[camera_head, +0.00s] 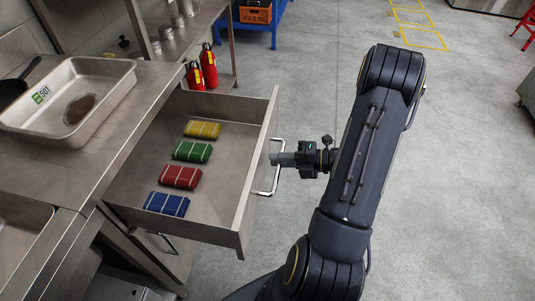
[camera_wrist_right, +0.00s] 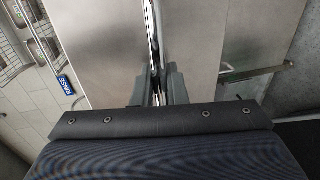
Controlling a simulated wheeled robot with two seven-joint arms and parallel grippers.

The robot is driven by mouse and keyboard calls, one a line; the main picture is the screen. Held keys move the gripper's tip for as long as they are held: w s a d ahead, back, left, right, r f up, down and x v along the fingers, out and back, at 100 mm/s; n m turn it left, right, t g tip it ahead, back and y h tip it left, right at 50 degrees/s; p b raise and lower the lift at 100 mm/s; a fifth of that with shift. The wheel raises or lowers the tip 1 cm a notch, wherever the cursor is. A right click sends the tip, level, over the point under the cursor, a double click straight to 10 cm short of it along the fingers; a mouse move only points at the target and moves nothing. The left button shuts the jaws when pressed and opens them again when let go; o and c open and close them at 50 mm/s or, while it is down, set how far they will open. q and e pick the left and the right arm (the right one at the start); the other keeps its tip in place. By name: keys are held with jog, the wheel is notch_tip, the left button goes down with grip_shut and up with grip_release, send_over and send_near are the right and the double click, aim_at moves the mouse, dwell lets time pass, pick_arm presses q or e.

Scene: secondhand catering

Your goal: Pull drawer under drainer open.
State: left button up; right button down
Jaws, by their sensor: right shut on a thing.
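The drawer (camera_head: 128,202) stands pulled well out from under the steel counter in the head view. It holds a yellow (camera_head: 202,130), a green (camera_head: 192,151), a red (camera_head: 179,176) and a blue (camera_head: 166,204) folded cloth or sponge in a row. Its bar handle (camera_head: 276,180) is on the front panel. My right gripper (camera_head: 273,159) is at the handle, shut on it. In the right wrist view the fingers (camera_wrist_right: 158,84) close around the bright handle bar. My left gripper is not in view.
An orange crate (camera_head: 256,12) is on a blue rack at the back.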

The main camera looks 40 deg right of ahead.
jog(key=shift+s+d, duration=0.15)
jog(key=shift+s, duration=0.1)
jog(key=c, duration=1.5)
grip_release()
jog(key=shift+c, duration=0.2)
jog(key=shift+d, duration=0.1)
jog(key=v, duration=0.7)
jog(key=shift+s+d, duration=0.2)
jog(key=shift+s, duration=0.1)
